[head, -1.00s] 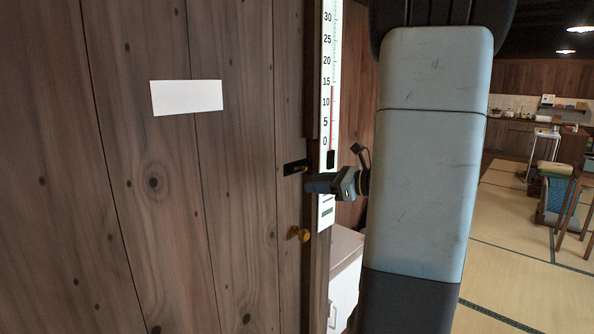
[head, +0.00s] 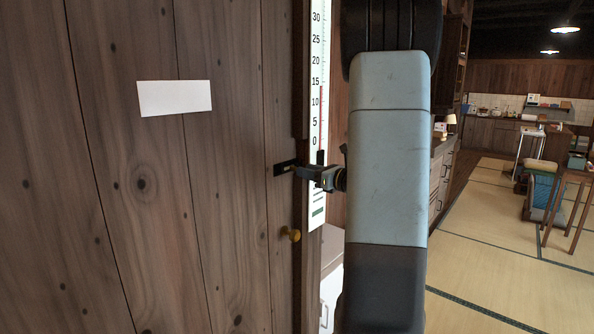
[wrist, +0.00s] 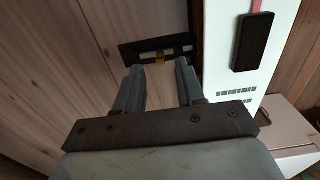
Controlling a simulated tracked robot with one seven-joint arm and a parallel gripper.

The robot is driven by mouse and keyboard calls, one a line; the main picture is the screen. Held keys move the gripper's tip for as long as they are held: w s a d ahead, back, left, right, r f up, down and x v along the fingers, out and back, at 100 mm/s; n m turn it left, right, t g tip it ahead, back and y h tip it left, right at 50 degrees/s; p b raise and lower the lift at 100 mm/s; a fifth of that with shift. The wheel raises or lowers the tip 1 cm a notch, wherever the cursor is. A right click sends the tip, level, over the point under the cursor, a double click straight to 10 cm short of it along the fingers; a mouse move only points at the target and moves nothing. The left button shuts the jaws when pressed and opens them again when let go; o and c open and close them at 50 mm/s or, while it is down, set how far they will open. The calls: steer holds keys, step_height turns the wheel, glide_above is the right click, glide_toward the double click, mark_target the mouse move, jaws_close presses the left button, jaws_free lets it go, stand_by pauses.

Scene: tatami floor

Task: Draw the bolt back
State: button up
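The bolt (head: 285,167) is a dark plate at the edge of the wooden plank door (head: 150,210). In the wrist view the bolt (wrist: 150,47) is a black plate with a pale bar and a small brass-coloured knob (wrist: 160,58). My gripper (wrist: 159,67) is open. Its two fingertips are spread either side of the knob, just short of the plate; I cannot tell whether either touches it. In the head view my gripper (head: 301,172) is close to the right end of the bolt, which its tip partly hides.
A round brass doorknob (head: 291,235) sits below the bolt. A white thermometer board (head: 316,100) hangs right of the door, close to my gripper. A white cabinet (head: 331,270) stands low behind. Open tatami floor (head: 490,270) lies to the right.

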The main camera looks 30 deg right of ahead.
mark_target(294, 167)
steer(key=x, duration=0.4)
steer(key=shift+w, duration=0.15)
steer(key=shift+c, duration=0.4)
jaws_close()
